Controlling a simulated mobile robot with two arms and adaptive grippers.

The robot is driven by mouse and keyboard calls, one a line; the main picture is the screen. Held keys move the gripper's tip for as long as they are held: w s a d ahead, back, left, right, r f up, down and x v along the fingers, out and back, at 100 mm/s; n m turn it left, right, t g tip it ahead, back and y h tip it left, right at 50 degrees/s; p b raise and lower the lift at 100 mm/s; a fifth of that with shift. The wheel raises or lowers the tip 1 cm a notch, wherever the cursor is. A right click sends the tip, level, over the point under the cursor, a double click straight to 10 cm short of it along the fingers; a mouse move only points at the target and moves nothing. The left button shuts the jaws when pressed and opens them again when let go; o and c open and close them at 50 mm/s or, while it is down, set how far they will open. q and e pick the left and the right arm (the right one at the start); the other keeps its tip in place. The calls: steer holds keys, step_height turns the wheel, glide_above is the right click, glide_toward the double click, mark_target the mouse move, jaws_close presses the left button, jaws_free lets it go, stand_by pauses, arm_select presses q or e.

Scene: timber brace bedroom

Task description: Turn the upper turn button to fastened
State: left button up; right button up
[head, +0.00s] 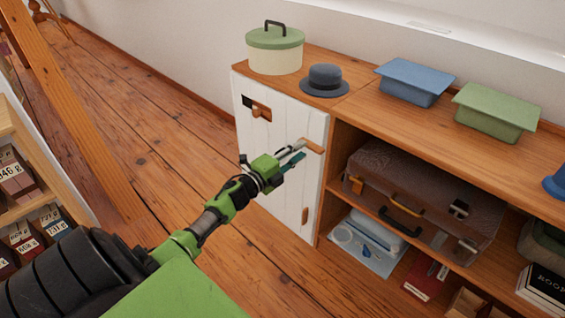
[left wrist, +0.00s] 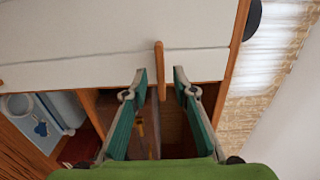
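The upper turn button (head: 313,146) is a small wooden bar near the top right edge of a white plank door (head: 282,128). It lies nearly level in the head view. In the left wrist view the button (left wrist: 160,70) stands upright in the picture, its lower end crossing the door's edge (left wrist: 110,83). A lower turn button (head: 305,215) stands upright farther down the door. My left gripper (head: 294,156) is open in front of the door; in the left wrist view its teal fingertips (left wrist: 159,75) lie either side of the upper button, with gaps. Contact is not visible. My right gripper is out of view.
The cabinet top (head: 350,100) holds a lidded pot (head: 275,52), a hat (head: 324,80) and blue and green boxes. A suitcase (head: 420,200) fills the open shelf at right.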

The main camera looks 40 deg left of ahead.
arm_select(q)
steer(key=s, duration=0.8)
steer(key=shift+s+a, duration=0.35)
steer(key=shift+s, duration=0.05)
